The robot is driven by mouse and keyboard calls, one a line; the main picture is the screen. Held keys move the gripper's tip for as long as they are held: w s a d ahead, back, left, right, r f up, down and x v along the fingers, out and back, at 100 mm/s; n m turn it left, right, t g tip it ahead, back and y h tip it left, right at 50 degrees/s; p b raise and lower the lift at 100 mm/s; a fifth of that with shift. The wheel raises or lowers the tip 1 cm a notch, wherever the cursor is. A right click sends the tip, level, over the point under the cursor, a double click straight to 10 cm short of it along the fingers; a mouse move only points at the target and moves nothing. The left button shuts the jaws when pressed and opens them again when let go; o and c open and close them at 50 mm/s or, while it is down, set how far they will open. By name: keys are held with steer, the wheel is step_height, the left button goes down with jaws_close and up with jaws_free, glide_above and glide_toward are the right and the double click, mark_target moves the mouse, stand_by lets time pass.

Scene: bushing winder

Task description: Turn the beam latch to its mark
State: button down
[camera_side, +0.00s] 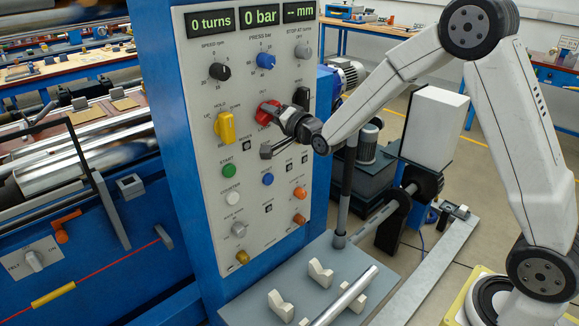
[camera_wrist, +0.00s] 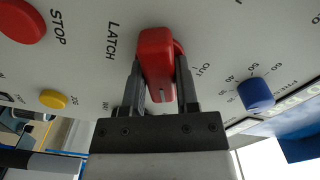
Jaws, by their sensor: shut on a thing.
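The beam latch looks to be the red bar-shaped knob (camera_side: 267,112) on the grey front of the control panel. It also shows in the wrist view (camera_wrist: 157,55), its bar standing nearly upright in that picture. A pale line marks its lower end, between the fingers. The word LATCH is printed left of it and OUT to its right in the wrist view. My gripper (camera_side: 287,119) reaches the panel from the right. In the wrist view my gripper (camera_wrist: 160,88) has one finger on each side of the red bar and is shut on it.
Close by on the panel are a yellow knob (camera_side: 225,127), a black knob (camera_side: 302,97) and a blue knob (camera_side: 265,60). The wrist view shows a red STOP button (camera_wrist: 22,20) and a yellow button (camera_wrist: 53,99). The displays (camera_side: 255,14) read 0 turns, 0 bar and dashes.

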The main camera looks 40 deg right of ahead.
steer(key=n, duration=0.6)
steer(key=shift+n, duration=0.3)
steer(key=n, duration=0.5)
steer(key=shift+n, duration=0.4)
steer(key=shift+c, duration=1.8)
jaws_free()
steer(key=shift+s, duration=0.15)
steer(key=s, duration=0.7)
steer(key=shift+s, duration=0.25)
